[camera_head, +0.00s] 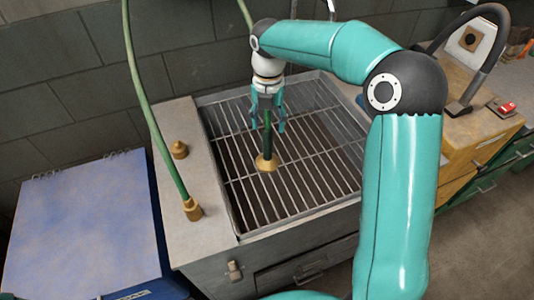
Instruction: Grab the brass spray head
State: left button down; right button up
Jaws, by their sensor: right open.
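The brass spray head (266,162) is a flared brass end below a dark green stem (268,136). It is upright over the wire rack of the sink; I cannot tell if it touches the rack. My right gripper (267,122) points down from above, with its teal fingers apart on either side of the upper stem. The fingers look open, and contact with the stem is not clear. The gripper and wrist hide the top of the stem. My left gripper is not in view.
A green hose (150,110) rises from a brass fitting (193,209) on the sink's left ledge, near a brass knob (179,150). The metal rack (310,185) is otherwise clear. A blue pad (80,225) lies left. A wooden cabinet (480,135) with a dark curved handle stands right.

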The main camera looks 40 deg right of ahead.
aim_at(267, 142)
jog(key=shift+s+a+f+p, duration=0.15)
jog(key=shift+f+p, duration=0.1)
jog(key=shift+f, duration=1.6)
jog(key=shift+a+f+p, duration=0.1)
jog(key=shift+f+p, duration=0.1)
jog(key=shift+f, duration=1.65)
grip_shut()
